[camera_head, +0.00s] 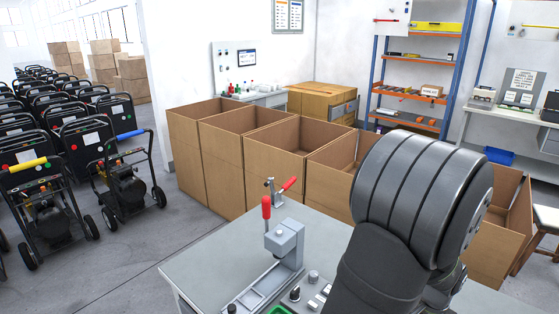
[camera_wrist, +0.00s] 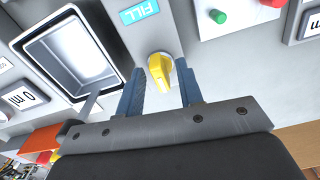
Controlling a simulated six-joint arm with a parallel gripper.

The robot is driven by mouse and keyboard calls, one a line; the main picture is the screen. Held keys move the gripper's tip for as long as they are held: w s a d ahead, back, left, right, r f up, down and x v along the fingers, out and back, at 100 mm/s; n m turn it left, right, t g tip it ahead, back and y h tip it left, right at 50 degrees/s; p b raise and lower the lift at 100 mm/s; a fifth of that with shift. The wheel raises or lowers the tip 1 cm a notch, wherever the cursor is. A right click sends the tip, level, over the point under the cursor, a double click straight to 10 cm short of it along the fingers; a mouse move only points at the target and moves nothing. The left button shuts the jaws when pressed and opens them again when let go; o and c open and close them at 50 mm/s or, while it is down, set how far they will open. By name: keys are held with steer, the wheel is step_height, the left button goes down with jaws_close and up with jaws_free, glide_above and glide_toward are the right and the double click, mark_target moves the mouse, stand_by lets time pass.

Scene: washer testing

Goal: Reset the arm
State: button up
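In the wrist view my gripper (camera_wrist: 160,68) has its two blue fingers apart. A yellow knob (camera_wrist: 161,72) below a "FILL" label (camera_wrist: 139,11) shows in the gap between the fingertips. The right finger looks very near the knob; I cannot tell whether it touches. Nothing is visibly clamped. In the head view my dark arm fills the lower right and hides my gripper and the knob.
A metal basin (camera_wrist: 75,50) is left of the fingers. A green button (camera_wrist: 218,17) and a red one are at upper right. The bench (camera_head: 215,255) carries a toggle clamp (camera_head: 284,240) with a red handle. Open cardboard boxes (camera_head: 230,150) stand behind.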

steer(key=m, duration=0.4)
step_height(320, 180, up, 17)
step_height(320, 180, down, 6)
steer(key=m, duration=0.4)
steer(key=shift+w+d+f+m, duration=0.2)
steer(key=shift+d+m, duration=0.1)
steer(key=shift+d, duration=0.15)
